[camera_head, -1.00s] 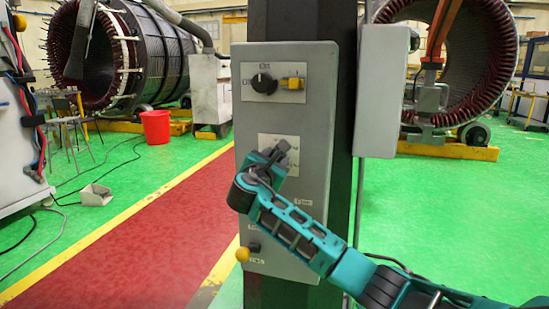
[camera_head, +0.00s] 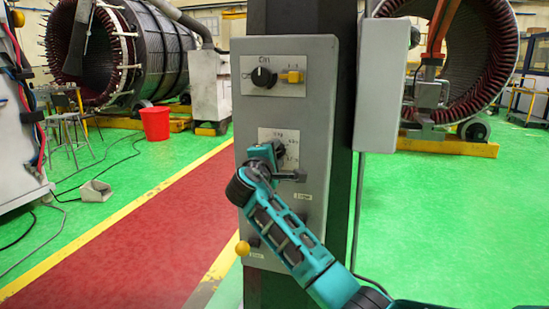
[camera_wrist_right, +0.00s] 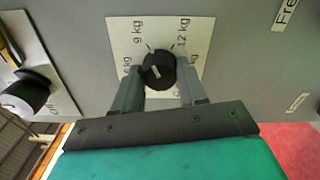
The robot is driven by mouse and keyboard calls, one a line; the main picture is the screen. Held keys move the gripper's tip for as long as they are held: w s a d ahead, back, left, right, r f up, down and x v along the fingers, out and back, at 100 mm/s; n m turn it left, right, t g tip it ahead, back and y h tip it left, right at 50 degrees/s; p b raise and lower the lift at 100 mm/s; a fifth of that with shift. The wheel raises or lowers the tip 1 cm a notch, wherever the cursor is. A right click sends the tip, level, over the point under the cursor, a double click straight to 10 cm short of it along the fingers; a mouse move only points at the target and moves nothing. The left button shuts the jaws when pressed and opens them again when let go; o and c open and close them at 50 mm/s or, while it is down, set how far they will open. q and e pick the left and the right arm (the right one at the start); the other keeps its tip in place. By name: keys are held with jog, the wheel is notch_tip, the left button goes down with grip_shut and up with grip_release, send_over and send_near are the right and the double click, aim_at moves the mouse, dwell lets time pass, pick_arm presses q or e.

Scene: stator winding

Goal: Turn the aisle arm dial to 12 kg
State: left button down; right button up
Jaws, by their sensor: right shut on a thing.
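The aisle arm dial (camera_wrist_right: 159,71) is a round black knob on a white plate (camera_wrist_right: 118,30), with "9 kg" printed at its upper left and "12 kg" at its upper right in the right wrist view. A short light mark shows on the knob's face; which label it points to is not clear. My right gripper (camera_wrist_right: 160,80) has a finger on each side of the knob and is shut on it. In the head view my right gripper (camera_head: 281,160) covers most of the dial on the grey panel (camera_head: 315,105). My left gripper is out of view.
Above on the panel are another black dial (camera_head: 264,77) and a yellow switch (camera_head: 291,77). A yellow ball knob (camera_head: 243,248) sits at the panel's lower left. A grey box (camera_head: 380,95) hangs on the column's right. Open green floor (camera_head: 445,215) lies right.

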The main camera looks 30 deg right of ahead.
jog(key=m+b, duration=0.5)
jog(key=m, duration=0.5)
jog(key=shift+f, duration=0.15)
jog(key=shift+m, duration=0.3)
dwell(0.3)
jog(key=o, duration=1.1)
jog(key=shift+c, duration=0.2)
jog(key=p+v, duration=0.1)
jog(key=v, duration=1.2)
